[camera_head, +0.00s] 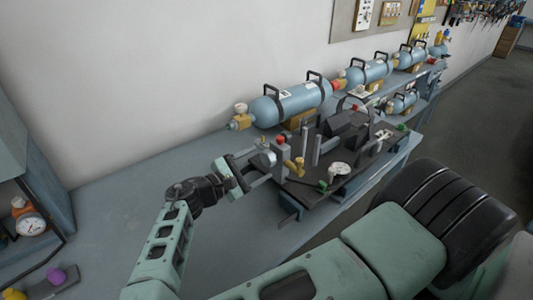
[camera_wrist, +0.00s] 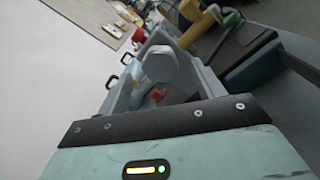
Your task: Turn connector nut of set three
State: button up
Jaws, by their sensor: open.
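A light grey faceted nut-like part (camera_wrist: 172,66) shows in the wrist view, between the spread fingers of my gripper (camera_wrist: 178,78). I cannot tell whether either finger touches it. In the head view my gripper (camera_head: 266,164) is open at the left end of a dark rig (camera_head: 325,182) on the bench. No readable label shows which set is number three. The nut is hard to make out in the head view.
Several blue cylinders, including a large one (camera_head: 291,103), lie along the wall behind the rig. The blue-grey bench (camera_head: 110,215) is mostly clear left of my gripper. A gauge (camera_head: 31,225) sits in a cabinet at far left.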

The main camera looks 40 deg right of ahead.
aim_at(265, 160)
jog(key=shift+w+d+p, duration=0.1)
jog(key=shift+d+p, duration=0.45)
jog(key=shift+d, duration=1.6)
jog(key=shift+c, duration=0.2)
jog(key=c, duration=1)
jog(key=shift+o, duration=0.3)
jog(key=shift+f+m+b, duration=0.2)
jog(key=shift+m+b, duration=0.3)
jog(key=shift+b, duration=0.3)
jog(key=shift+r+m, duration=0.15)
jog(key=shift+m, duration=0.15)
jog(key=o, duration=1)
